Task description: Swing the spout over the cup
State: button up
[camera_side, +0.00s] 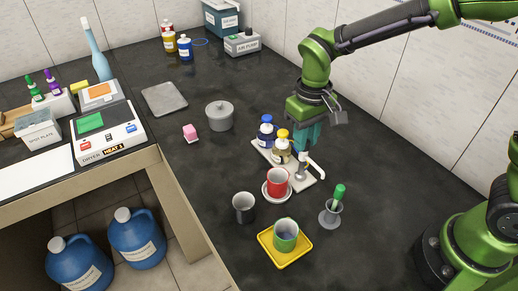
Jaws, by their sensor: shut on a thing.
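The white spout (315,162) stands on a small metal post at the right end of a pale rack board (305,179). Its free end points to the lower right, away from the cups. My gripper (306,146) comes down from above with teal fingers and is shut at the spout's top; the exact contact is hidden. A dark grey cup (243,209) is farther left. A green cup (286,236) stands on a yellow tray (265,249) in front.
A grey holder (329,214) with a green-handled tool (338,195) is to the front right.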

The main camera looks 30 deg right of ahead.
jog(key=m, duration=0.3)
jog(key=shift+m, duration=0.4)
jog(key=m, duration=0.4)
jog(key=shift+m, duration=0.4)
jog(key=m, duration=0.3)
jog(key=shift+o, duration=0.4)
jog(key=shift+c, duration=0.4)
jog(key=m, duration=0.6)
